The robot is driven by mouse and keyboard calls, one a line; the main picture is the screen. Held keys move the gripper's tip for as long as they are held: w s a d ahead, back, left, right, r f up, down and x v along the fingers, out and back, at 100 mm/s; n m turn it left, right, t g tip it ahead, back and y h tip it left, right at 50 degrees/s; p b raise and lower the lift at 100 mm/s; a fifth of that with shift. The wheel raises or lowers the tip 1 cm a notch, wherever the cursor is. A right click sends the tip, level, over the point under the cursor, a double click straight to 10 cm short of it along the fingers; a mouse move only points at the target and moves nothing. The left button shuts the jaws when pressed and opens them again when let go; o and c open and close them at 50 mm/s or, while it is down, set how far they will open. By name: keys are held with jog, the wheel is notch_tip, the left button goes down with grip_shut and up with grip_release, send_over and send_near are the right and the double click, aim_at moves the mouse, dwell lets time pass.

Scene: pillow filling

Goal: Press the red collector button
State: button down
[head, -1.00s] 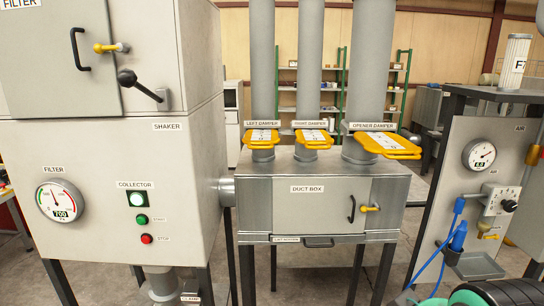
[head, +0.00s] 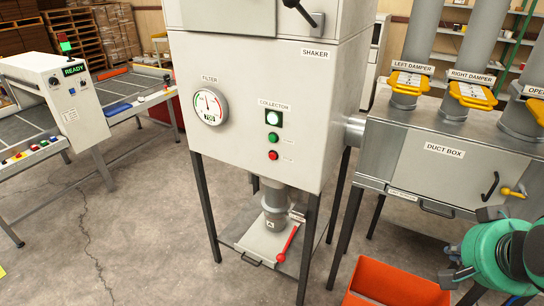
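The red collector button (head: 273,155) is on the front of the grey collector cabinet (head: 240,105), the lowest in the column under the COLLECTOR label (head: 274,104). The green button (head: 274,138) is just above it, and a lit white-green lamp (head: 273,118) is above that. The button's face is not covered by anything. Part of my arm, teal and dark, shows at the lower right, well to the right of and below the button. My gripper's fingertips cannot be made out clearly there.
An orange bin (head: 395,287) stands at the bottom, right of the cabinet's legs. A red-handled valve (head: 288,243) sits under the cabinet. The duct box (head: 440,155) is at right. A conveyor machine with a READY display (head: 74,69) stands at left. Open floor lies between.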

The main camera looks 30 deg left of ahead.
jog(key=w+a+t+y+p, duration=0.2)
jog(key=w+a, duration=1.2)
jog(key=m+t+y+p, duration=0.2)
jog(key=m+y+p, duration=0.15)
jog(key=y, duration=0.55)
send_near(273, 156)
jog(key=s+a+f, duration=0.2)
jog(key=s+a, duration=0.4)
jog(key=a, duration=0.1)
jog(key=shift+s+r+n, duration=0.1)
jog(key=shift+r+n, duration=0.1)
jog(key=shift+n, duration=0.25)
jog(key=w, duration=0.8)
jog(key=shift+w, duration=0.4)
